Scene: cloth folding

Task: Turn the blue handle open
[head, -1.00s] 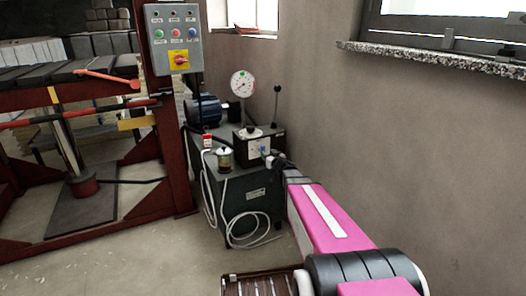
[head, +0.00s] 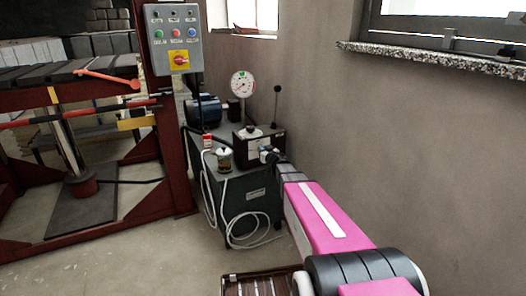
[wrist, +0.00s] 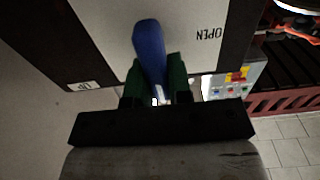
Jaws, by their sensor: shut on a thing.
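The blue handle (wrist: 149,48) is a rounded lever on the light front panel of a dark box (head: 244,141) on the green machine. In the wrist view my gripper (wrist: 154,82) has its two green fingers on either side of the handle's lower part, shut on it. The handle's rounded end sticks out beyond the fingertips, leaning slightly left. In the head view my gripper (head: 266,154) is at the box's front and hides the handle.
A pressure gauge (head: 242,84) and a black-knobbed lever (head: 277,100) rise above the box. A glass jar (head: 224,158) and white cables (head: 238,238) are left of my gripper. A grey control box (head: 173,40) hangs on the red press frame. The wall is close on the right.

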